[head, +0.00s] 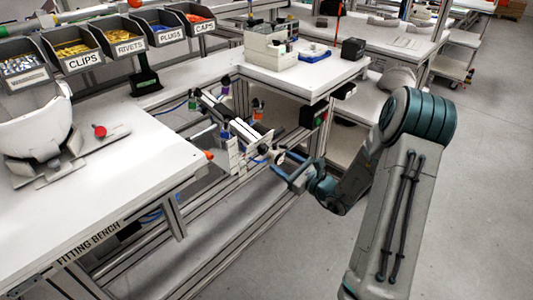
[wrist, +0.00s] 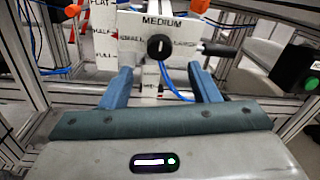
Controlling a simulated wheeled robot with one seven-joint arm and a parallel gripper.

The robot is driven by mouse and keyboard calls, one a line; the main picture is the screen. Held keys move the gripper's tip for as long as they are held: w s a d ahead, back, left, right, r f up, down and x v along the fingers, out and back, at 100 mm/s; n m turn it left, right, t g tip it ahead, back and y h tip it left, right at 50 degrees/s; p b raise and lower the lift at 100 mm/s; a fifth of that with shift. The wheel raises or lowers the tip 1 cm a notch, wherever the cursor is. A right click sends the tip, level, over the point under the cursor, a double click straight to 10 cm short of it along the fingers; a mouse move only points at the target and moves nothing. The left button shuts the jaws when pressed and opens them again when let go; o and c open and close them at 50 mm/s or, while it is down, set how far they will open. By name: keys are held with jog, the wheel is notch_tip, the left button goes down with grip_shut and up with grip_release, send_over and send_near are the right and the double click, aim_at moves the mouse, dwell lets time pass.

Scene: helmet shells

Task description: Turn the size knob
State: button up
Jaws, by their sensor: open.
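The size knob (wrist: 159,47) is round and black, on a white plate (wrist: 185,25) marked "MEDIUM" above it, with smaller labels to its sides that are hard to read. In the wrist view it sits just beyond and between my two blue fingers. My gripper (wrist: 163,80) is open, with a clear gap between the fingers and nothing held. In the head view my gripper (head: 282,168) reaches left to the white fixture (head: 235,150) between the benches. The knob cannot be made out clearly there. I cannot tell whether either finger touches it.
A dark handle (wrist: 218,50) sticks out right of the plate, and a blue cable (wrist: 178,92) hangs below it. A black box with a green button (wrist: 308,78) is at the right. The fitting bench (head: 150,165) stands left, with a white helmet shell (head: 35,125) on it.

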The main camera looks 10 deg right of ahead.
aim_at(265, 152)
jog(key=x, duration=0.7)
jog(key=shift+a, duration=0.15)
jog(key=c, duration=1)
jog(key=shift+o, duration=0.2)
jog(key=shift+a, duration=0.15)
jog(key=shift+f, duration=0.1)
